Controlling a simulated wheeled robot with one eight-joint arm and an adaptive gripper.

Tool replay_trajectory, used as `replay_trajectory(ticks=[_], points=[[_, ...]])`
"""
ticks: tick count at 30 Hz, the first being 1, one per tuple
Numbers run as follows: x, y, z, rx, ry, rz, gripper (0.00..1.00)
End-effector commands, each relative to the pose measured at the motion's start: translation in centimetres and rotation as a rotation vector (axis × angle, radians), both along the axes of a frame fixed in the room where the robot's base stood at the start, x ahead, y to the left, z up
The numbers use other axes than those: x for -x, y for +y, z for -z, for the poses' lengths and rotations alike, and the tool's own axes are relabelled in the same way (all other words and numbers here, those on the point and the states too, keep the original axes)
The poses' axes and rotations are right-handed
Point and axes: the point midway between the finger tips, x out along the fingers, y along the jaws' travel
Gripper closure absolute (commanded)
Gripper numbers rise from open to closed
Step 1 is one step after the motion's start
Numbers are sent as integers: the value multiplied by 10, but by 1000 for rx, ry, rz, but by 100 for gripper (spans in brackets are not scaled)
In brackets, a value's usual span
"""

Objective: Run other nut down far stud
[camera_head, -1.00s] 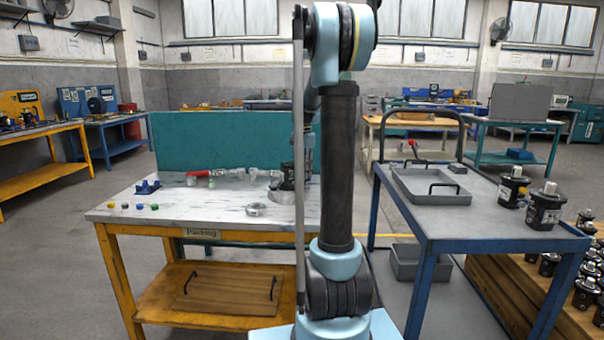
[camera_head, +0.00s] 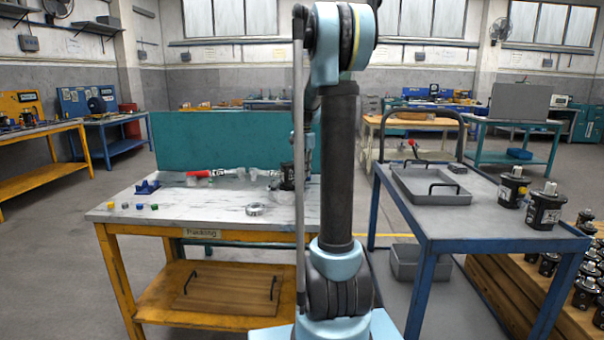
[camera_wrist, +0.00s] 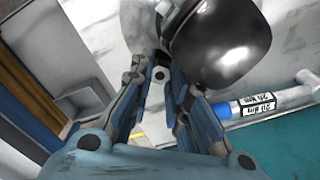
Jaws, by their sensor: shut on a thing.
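The wrist view shows my gripper (camera_wrist: 158,72) with its two blue-grey fingers brought close together. A small pale nut (camera_wrist: 160,74) with a dark hole sits between the fingertips. The black rounded motor body (camera_wrist: 215,45) is right beside the fingers, at the upper right. In the head view the dark motor (camera_head: 287,176) stands on the packing table, partly behind my arm. My gripper is hidden there by the arm. The far stud cannot be made out, so whether the nut is on it cannot be told.
A torque wrench (camera_wrist: 255,105) with a blue band lies near the fingers. A red-handled tool (camera_head: 198,174), a metal ring (camera_head: 255,209), a blue block (camera_head: 147,187) and small coloured parts lie on the packing table (camera_head: 215,210). Its front middle is mostly clear. A blue cart (camera_head: 440,225) stands at right.

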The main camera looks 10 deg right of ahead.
Motion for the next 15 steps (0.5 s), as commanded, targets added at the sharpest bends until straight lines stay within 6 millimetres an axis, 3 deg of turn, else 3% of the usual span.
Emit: replay_trajectory(ticks=[15], points=[[0,0,1,0,0,456,100]])
